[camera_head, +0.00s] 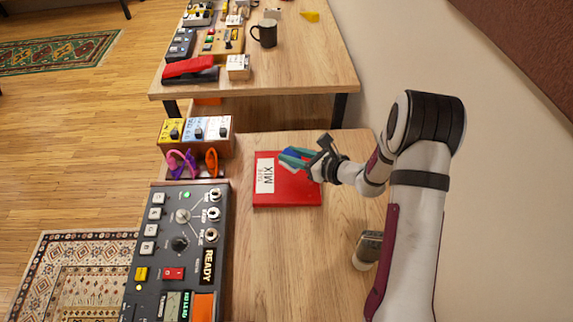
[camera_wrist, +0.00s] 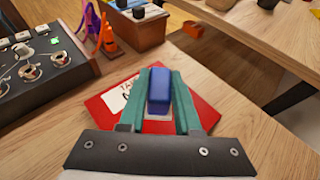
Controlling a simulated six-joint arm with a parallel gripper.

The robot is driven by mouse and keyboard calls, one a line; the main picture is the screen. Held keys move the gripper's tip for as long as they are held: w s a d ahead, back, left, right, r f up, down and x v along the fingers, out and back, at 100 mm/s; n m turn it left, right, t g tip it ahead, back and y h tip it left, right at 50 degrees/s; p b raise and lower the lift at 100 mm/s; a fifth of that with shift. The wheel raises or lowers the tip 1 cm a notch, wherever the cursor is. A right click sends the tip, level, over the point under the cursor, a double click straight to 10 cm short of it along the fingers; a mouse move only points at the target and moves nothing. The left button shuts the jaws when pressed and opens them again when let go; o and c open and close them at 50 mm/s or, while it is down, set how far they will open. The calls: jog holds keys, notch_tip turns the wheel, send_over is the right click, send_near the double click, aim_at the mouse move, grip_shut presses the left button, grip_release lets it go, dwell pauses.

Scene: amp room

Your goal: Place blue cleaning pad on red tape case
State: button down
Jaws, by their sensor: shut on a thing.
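The red tape case (camera_head: 286,195) lies flat on the wooden table, with a white label reading MIX. It also shows in the wrist view (camera_wrist: 205,112), partly hidden behind my gripper. My gripper (camera_head: 296,156) is over the upper right part of the case. In the wrist view its two green fingers (camera_wrist: 160,95) are shut on the blue cleaning pad (camera_wrist: 159,88), which sticks out between the fingertips. The pad is above the case in this view. I cannot tell whether it touches the case. In the head view the pad is small and partly hidden by the fingers.
A dark control box (camera_head: 183,245) with knobs and a READY sign stands left of the case. Pedals (camera_head: 197,132) and purple and orange clips (camera_head: 181,163) are behind it. A microphone-like object (camera_head: 367,250) is near my arm. Bare table lies in front of the case.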

aim_at(286, 165)
jog(key=f, duration=0.1)
jog(key=a+f, duration=0.1)
jog(key=f, duration=0.3)
jog(key=shift+w+a, duration=0.25)
jog(key=shift+w, duration=0.1)
jog(key=shift+f, duration=0.1)
jog(key=c, duration=0.6)
grip_release()
